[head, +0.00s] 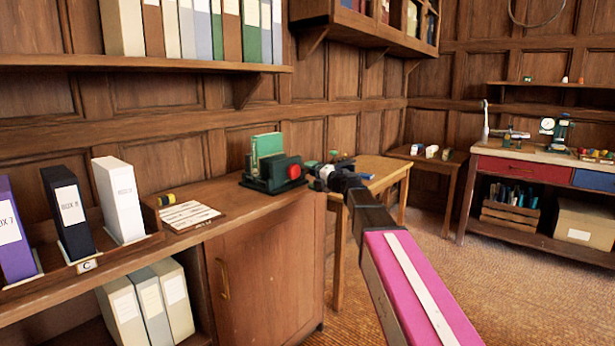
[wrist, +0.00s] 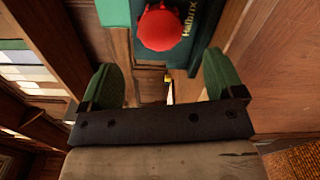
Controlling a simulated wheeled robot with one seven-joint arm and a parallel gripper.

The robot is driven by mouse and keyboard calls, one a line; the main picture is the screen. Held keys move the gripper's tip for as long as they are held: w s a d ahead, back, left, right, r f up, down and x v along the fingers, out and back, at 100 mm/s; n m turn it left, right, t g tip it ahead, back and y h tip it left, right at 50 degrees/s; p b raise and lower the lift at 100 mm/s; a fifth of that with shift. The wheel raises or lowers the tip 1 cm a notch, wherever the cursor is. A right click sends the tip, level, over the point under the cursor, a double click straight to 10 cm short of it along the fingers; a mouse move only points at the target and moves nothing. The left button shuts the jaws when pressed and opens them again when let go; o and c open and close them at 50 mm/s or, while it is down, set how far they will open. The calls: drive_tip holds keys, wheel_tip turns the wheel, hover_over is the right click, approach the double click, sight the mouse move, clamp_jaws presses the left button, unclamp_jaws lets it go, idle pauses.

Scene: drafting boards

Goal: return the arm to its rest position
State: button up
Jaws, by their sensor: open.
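My arm (head: 410,285), pink with a white stripe, reaches forward from the lower right in the head view. My gripper (head: 316,170) is at its far end, at the right end of the wooden cabinet top. In the wrist view its two green fingers stand wide apart with nothing held between them, so my gripper (wrist: 160,65) is open and empty. A dark green device (head: 262,179) with a red knob (head: 294,171) stands just left of my gripper. In the wrist view the red knob (wrist: 160,28) lies just beyond the fingers.
The cabinet top (head: 235,196) also bears a card sheet (head: 190,216) and box files (head: 118,200). A small wooden table (head: 378,172) stands behind my gripper. A workbench (head: 530,152) is at the right. The carpet (head: 540,300) at right is clear.

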drive_tip(key=s+d+f+n+g+h, duration=0.2)
drive_tip(key=s+f+n, duration=0.3)
drive_tip(key=f+n, duration=0.3)
drive_tip(key=s+d+f+n+g+h, duration=0.2)
drive_tip(key=s+d+f+n, duration=0.15)
drive_tip(key=f+n, duration=0.4)
drive_tip(key=s+d+f+n+g+h, duration=0.25)
drive_tip(key=s+f+n, duration=0.3)
drive_tip(key=f, duration=0.55)
drive_tip(key=s+d+f+n+g+h, duration=0.2)
drive_tip(key=s+d+f+n+h, duration=0.2)
drive_tip(key=n, duration=0.6)
drive_tip(key=s+d+f+n+g+h, duration=0.2)
drive_tip(key=s+d+f+n, duration=0.6)
drive_tip(key=s, duration=0.5)
drive_tip(key=shift+s+f+n+h, duration=0.15)
drive_tip(key=shift+f+n+h, duration=0.75)
drive_tip(key=shift+f, duration=0.2)
drive_tip(key=shift+g, duration=0.25)
idle(1.7)
